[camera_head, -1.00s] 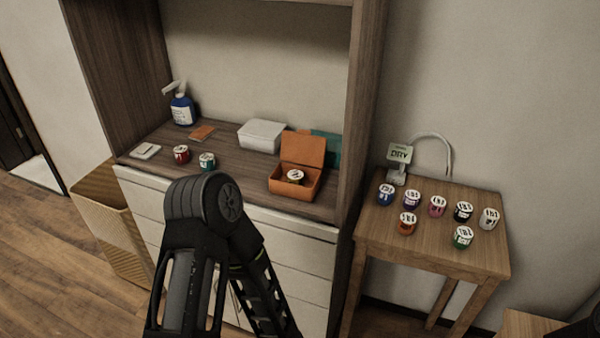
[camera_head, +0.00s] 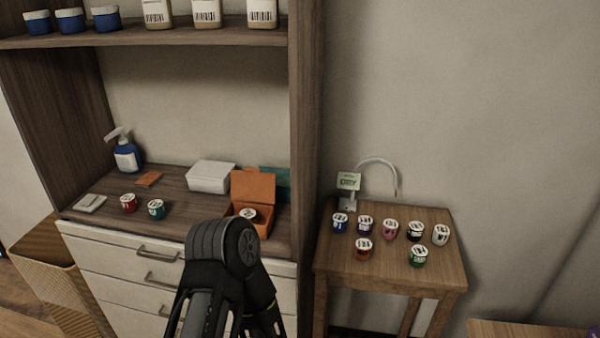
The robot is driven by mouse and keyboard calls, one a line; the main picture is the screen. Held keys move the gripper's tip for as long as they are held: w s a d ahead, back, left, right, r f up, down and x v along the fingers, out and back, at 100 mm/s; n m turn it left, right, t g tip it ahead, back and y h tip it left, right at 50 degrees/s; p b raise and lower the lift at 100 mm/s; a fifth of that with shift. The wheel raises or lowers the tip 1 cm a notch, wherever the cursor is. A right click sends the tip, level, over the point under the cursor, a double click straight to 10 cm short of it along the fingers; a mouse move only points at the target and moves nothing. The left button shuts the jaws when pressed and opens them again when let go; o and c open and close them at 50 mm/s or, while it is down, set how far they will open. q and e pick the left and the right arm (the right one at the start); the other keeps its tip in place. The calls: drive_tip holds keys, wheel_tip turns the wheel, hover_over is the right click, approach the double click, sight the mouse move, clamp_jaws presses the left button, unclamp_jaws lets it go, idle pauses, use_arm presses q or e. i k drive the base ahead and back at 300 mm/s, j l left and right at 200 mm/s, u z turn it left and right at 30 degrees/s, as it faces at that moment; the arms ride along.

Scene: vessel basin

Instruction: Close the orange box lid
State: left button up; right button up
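The orange box (camera_head: 264,227) stands on the wooden cabinet counter, near its right end. Its lid (camera_head: 253,187) is open and stands upright at the back of the box. A small jar with a white printed top (camera_head: 248,214) sits inside the box. A black link of my arm rises from the bottom middle of the view and hides part of the box's front. Neither gripper's fingertips show, so I cannot see where they are relative to the box.
A white box (camera_head: 212,177) and a teal panel (camera_head: 283,183) stand beside and behind the orange box. A side table (camera_head: 389,265) holds several jars.

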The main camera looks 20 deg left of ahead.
sight(250, 185)
drive_tip(key=j+z, duration=0.25)
drive_tip(key=z, duration=0.15)
drive_tip(key=k+j+z, duration=0.1)
drive_tip(key=j+z, duration=0.15)
drive_tip(key=z, duration=0.15)
drive_tip(key=k+j+z, duration=0.1)
drive_tip(key=z, duration=0.3)
drive_tip(key=k+j+z, duration=0.15)
drive_tip(key=j+z, duration=0.15)
drive_tip(key=z, duration=0.15)
drive_tip(key=k+j+z, duration=0.15)
drive_tip(key=k+j, duration=0.2)
drive_tip(key=k+j+z, duration=0.15)
drive_tip(key=k, duration=0.35)
drive_tip(key=k+j+z, duration=0.15)
drive_tip(key=k+j, duration=0.2)
drive_tip(key=k+j+z, duration=0.15)
drive_tip(key=k, duration=0.35)
drive_tip(key=k+j+z, duration=0.15)
drive_tip(key=k, duration=0.35)
drive_tip(key=k+j, duration=0.15)
drive_tip(key=k, duration=0.3)
